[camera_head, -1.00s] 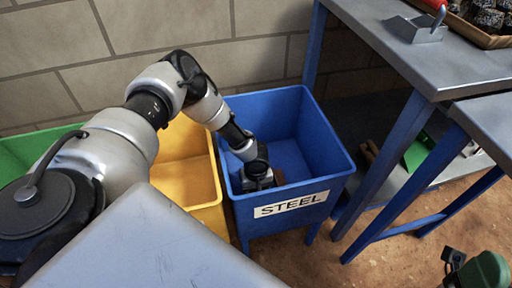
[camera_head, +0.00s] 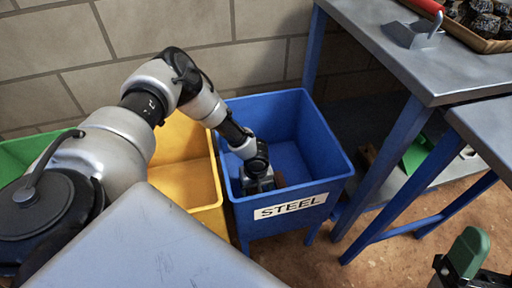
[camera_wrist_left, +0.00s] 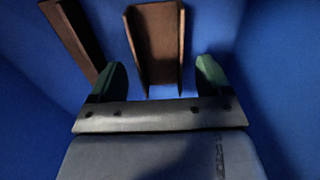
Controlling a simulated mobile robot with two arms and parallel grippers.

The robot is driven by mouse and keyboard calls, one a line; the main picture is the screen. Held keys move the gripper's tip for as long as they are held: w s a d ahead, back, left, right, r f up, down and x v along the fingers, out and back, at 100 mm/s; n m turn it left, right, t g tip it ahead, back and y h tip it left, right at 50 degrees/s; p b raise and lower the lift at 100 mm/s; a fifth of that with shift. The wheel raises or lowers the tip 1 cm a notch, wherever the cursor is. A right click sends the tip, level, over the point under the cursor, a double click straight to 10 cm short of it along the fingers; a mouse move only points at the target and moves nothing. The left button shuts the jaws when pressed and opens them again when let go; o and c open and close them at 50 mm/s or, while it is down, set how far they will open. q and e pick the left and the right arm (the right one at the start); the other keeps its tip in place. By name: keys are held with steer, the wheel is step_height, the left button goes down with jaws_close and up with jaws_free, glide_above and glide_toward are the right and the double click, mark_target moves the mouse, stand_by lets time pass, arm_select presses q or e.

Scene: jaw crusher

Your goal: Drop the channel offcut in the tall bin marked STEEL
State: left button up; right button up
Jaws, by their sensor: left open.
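The tall blue bin marked STEEL (camera_head: 325,165) stands in the middle of the head view. My left gripper (camera_head: 262,184) points down inside it, near its front left. In the left wrist view this gripper (camera_wrist_left: 164,82) is open, with its green fingertips apart. A brown U-shaped channel offcut (camera_wrist_left: 154,50) lies inside the bin, just beyond and between the fingertips, and neither finger visibly grips it. A second long brown piece (camera_wrist_left: 73,38) lies to its left. My right gripper (camera_head: 466,258) is partly in view at the lower right; its jaw opening is unclear.
A yellow bin (camera_head: 185,180) stands left of the blue one, and a green bin (camera_head: 30,150) farther left. Grey workbenches (camera_head: 440,70) with blue legs stand at the right. A basket of dark rocks (camera_head: 480,25) and a red-handled tool (camera_head: 415,32) sit on top.

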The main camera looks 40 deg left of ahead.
arm_select(q)
step_height(320, 180, up, 5)
steer(key=shift+f+p, duration=0.2)
steer(key=shift+p, duration=0.8)
step_height(320, 180, up, 5)
steer(key=p, duration=0.2)
glide_above(256, 193)
steer(key=shift+r, duration=0.15)
arm_select(e)
steer(key=w+f+g+h, duration=0.4)
steer(key=w+f+g, duration=0.1)
steer(key=f+g, duration=0.6)
steer(key=shift+w+d+f+g, duration=0.25)
steer(key=shift+d+g, duration=0.15)
steer(key=shift+g, duration=0.1)
